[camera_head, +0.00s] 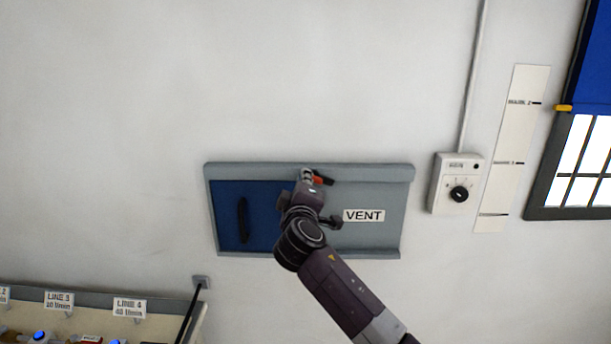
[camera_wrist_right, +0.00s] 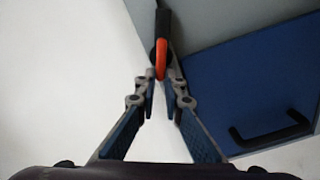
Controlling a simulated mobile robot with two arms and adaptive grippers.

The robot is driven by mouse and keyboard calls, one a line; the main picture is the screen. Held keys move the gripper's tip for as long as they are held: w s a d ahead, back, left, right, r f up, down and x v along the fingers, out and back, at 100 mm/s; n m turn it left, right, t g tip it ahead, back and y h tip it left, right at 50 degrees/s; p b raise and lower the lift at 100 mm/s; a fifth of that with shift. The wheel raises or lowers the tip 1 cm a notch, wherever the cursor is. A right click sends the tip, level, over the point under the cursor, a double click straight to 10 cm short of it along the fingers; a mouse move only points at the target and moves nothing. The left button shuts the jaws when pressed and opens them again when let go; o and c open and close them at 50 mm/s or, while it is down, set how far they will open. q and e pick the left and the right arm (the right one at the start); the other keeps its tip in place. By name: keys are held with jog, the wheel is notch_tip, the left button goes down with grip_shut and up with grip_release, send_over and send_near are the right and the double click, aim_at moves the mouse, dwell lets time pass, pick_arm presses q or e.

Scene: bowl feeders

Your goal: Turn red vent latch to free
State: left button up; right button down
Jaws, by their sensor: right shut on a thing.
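The vent panel (camera_head: 375,237) is a grey frame on the white wall with a blue sliding door (camera_head: 228,215) and a black handle (camera_head: 242,220). The red vent latch (camera_head: 318,181) is at the frame's top edge, partly covered by my gripper. In the right wrist view the latch (camera_wrist_right: 160,58) shows as an orange-red piece on a dark pivot, right at the fingertips. My right gripper (camera_head: 307,177) is shut on the red vent latch; its fingertips (camera_wrist_right: 162,78) also show in the wrist view. My left gripper is not in view.
A "VENT" label (camera_head: 364,216) is on the grey part of the panel. A control box with a black knob (camera_head: 459,194) is to the right, beside a marked strip (camera_head: 512,150) and a window (camera_head: 585,165). Labelled feeders (camera_head: 130,307) are at lower left.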

jog(key=n, duration=0.2)
jog(key=f+n+p, duration=0.1)
jog(key=n, duration=0.1)
jog(key=shift+a+f+n, duration=0.1)
jog(key=shift+a+n, duration=0.05)
jog(key=shift+n, duration=0.15)
dwell(0.5)
jog(key=c, duration=2)
grip_release()
jog(key=shift+c, duration=0.2)
jog(key=s, duration=1.2)
